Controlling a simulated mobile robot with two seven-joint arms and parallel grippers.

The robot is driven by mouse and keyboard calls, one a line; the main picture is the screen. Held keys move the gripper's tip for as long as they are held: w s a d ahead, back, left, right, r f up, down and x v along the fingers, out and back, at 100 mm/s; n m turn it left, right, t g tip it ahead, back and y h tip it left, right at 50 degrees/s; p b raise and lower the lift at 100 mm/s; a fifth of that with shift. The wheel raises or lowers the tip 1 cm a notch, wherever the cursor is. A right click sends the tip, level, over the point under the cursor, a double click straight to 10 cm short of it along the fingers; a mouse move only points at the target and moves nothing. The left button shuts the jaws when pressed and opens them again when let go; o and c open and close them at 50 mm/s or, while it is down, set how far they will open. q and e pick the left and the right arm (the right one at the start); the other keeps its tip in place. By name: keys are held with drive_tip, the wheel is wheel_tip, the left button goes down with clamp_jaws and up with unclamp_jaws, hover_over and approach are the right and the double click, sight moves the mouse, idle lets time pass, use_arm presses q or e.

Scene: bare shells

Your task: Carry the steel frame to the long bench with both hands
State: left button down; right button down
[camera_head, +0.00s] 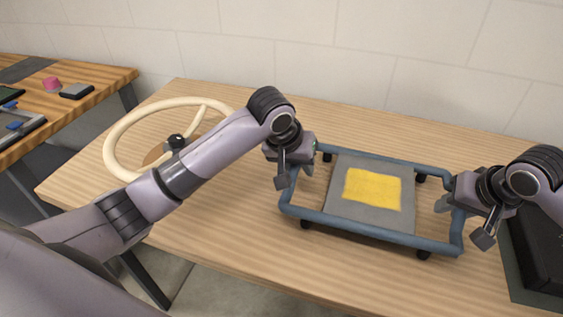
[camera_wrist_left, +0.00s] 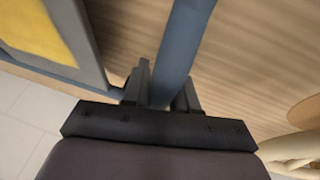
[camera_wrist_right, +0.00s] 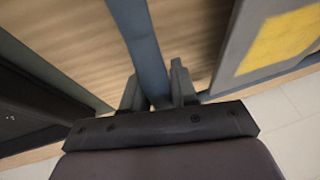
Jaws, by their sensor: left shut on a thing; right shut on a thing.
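The steel frame (camera_head: 372,233) is a blue-grey tubular rectangle with dark feet and a grey panel (camera_head: 345,170) bearing a yellow patch (camera_head: 372,189). It is at or just above the near wooden table; I cannot tell whether its feet touch. My left gripper (camera_head: 292,177) is shut on its left end bar, which also runs between the fingers in the left wrist view (camera_wrist_left: 178,50). My right gripper (camera_head: 455,202) is shut on its right end bar, seen in the right wrist view (camera_wrist_right: 143,50). The long bench (camera_head: 105,80) may be the wooden one at far left.
The wooden table (camera_head: 220,235) has a cream ring (camera_head: 112,135) with a dark knob at its left. A black case (camera_head: 540,245) is at the right edge. The left bench holds a pink item (camera_head: 52,84), a dark block (camera_head: 77,91) and trays. A block wall stands behind.

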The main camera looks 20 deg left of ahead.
use_arm(q)
drive_tip(key=shift+a+f+b, duration=0.1)
drive_tip(key=shift+f+b, duration=0.45)
drive_tip(key=shift+f, duration=0.05)
use_arm(e)
drive_tip(key=shift+w+d+f, duration=0.1)
drive_tip(key=shift+d+f, duration=0.05)
drive_tip(key=shift+f, duration=0.45)
use_arm(q)
drive_tip(key=c, duration=1.2)
unclamp_jaws()
drive_tip(key=shift+f, duration=0.1)
drive_tip(key=shift+c, duration=0.2)
use_arm(e)
drive_tip(key=c, duration=1.2)
unclamp_jaws()
drive_tip(key=shift+f, duration=0.1)
drive_tip(key=shift+c, duration=0.2)
use_arm(q)
drive_tip(key=o, duration=0.4)
drive_tip(key=shift+c, duration=0.2)
use_arm(e)
drive_tip(key=o, duration=0.4)
drive_tip(key=shift+c, duration=0.2)
use_arm(q)
drive_tip(key=shift+r, duration=0.25)
drive_tip(key=v, duration=1.1)
drive_tip(key=shift+s+r, duration=0.25)
use_arm(e)
drive_tip(key=v, duration=1.2)
